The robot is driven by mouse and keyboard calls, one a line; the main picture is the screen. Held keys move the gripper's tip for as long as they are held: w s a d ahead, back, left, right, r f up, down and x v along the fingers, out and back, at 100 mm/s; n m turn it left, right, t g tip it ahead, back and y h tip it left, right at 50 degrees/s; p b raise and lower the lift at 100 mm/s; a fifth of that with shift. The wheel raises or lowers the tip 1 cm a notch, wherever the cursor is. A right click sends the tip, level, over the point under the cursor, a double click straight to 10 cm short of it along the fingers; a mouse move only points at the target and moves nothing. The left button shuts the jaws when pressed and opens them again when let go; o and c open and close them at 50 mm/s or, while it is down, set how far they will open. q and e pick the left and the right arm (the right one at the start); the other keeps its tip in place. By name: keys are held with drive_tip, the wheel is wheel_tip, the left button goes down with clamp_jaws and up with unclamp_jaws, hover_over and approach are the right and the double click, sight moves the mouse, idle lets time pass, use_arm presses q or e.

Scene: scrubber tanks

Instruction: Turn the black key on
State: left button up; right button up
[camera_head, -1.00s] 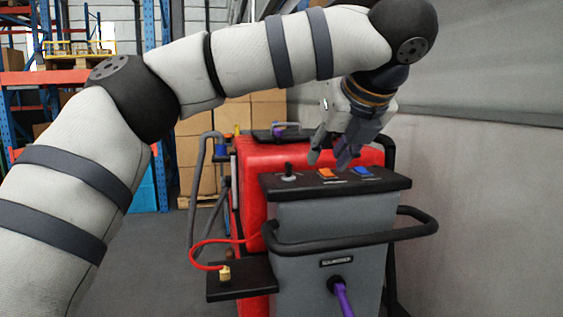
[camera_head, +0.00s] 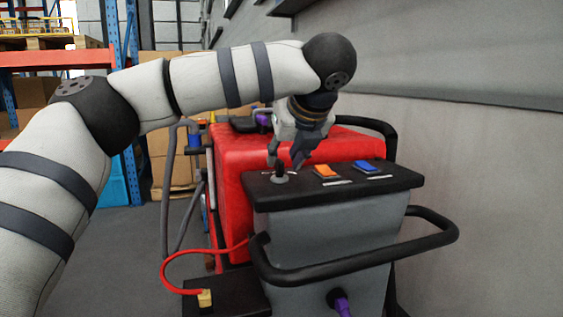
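The black key (camera_head: 281,169) stands upright in a round grey mount at the left of the black control panel (camera_head: 395,186) on the scrubber. My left gripper (camera_head: 286,160) points down at the key from above and behind. Its two fingers are apart, one left and one right of the key's top in the picture. I cannot tell if either finger touches the key. My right gripper is not in view.
An orange switch (camera_head: 326,171) and a blue switch (camera_head: 366,167) sit right of the key. A black handlebar (camera_head: 360,262) juts out in front. A red tank (camera_head: 232,165) is behind, with a wall close on the right.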

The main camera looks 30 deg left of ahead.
sight(278, 162)
use_arm(q)
drive_tip(key=shift+x, duration=1.45)
drive_tip(key=shift+r, duration=0.1)
clamp_jaws()
drive_tip(key=shift+m, duration=0.4)
drive_tip(key=m+t+h, duration=0.1)
drive_tip(key=m, duration=0.1)
drive_tip(key=m+t+h, duration=0.1)
drive_tip(key=m+h, duration=0.2)
drive_tip(key=shift+s+a+m+t, duration=0.25)
drive_tip(key=shift+a+m+t, duration=0.05)
drive_tip(key=shift+a+t, duration=0.1)
drive_tip(key=m+h, duration=0.2)
drive_tip(key=m, duration=0.1)
drive_tip(key=m+h, duration=0.2)
drive_tip(key=shift+a, duration=0.35)
drive_tip(key=shift+m+h, duration=0.3)
drive_tip(key=shift+m, duration=0.2)
unclamp_jaws()
